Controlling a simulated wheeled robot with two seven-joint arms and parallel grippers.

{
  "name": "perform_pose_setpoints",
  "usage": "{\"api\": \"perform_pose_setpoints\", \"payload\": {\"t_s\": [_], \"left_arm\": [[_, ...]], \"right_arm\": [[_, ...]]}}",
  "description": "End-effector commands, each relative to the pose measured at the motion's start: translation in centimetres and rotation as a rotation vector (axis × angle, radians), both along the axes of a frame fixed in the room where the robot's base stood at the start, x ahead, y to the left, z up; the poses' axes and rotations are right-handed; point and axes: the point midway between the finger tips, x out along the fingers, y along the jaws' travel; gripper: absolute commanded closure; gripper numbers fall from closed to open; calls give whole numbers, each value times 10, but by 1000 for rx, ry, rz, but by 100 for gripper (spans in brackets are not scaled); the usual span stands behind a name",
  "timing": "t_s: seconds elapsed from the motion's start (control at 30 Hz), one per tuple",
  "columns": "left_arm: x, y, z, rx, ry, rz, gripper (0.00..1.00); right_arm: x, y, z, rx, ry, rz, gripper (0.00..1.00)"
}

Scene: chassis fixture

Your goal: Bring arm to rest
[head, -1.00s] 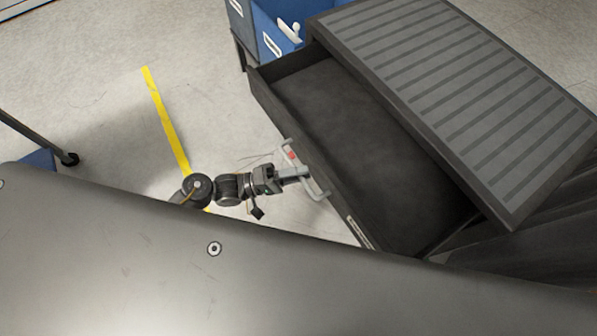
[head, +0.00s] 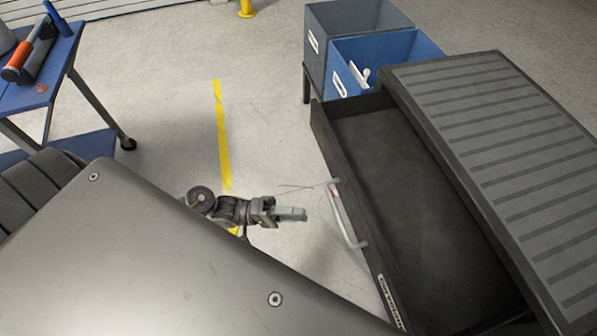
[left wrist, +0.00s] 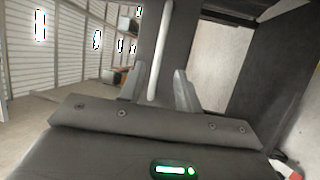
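My left gripper (head: 291,214) is in front of the open drawer, to the left of its handle. In the head view a gap shows between fingertips and handle. The light grey drawer handle (head: 347,217) is a bar on the drawer front. In the left wrist view the two fingers of the left gripper (left wrist: 159,85) stand apart, with nothing held. The handle (left wrist: 160,50) appears ahead, lined up between them. The dark drawer (head: 400,185) is pulled out and looks empty. My right gripper is not in view.
The ridged cabinet top (head: 500,150) is at the right. Blue bins (head: 385,58) stand behind the drawer. A blue cart (head: 45,95) with tools is at the upper left. Open floor with a yellow line (head: 221,130) lies between cart and drawer.

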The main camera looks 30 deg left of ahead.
Motion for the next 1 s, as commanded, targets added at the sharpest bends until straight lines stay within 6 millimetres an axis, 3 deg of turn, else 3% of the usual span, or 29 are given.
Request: {"api": "perform_pose_setpoints", "payload": {"t_s": [0.37, 0.47, 0.5, 0.57, 0.63, 0.77, 0.87, 1.0], "left_arm": [[0, 0, 0, 11, -24, 5, 66], [4, 0, -8, 99, -122, 38, 66], [11, 4, -20, 176, -179, 76, 66], [24, 19, -53, 342, -261, 155, 66], [38, 41, -101, 565, -327, 239, 66], [35, 84, -200, 977, -358, 302, 66], [7, 115, -270, 1260, -320, 257, 66], [-66, 145, -353, 1572, -206, 85, 66]], "right_arm": [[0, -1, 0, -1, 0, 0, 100], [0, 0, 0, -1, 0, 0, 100], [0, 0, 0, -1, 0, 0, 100], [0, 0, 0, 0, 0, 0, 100], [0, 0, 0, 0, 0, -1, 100], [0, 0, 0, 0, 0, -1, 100], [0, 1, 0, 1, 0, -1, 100], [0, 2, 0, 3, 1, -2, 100]]}}
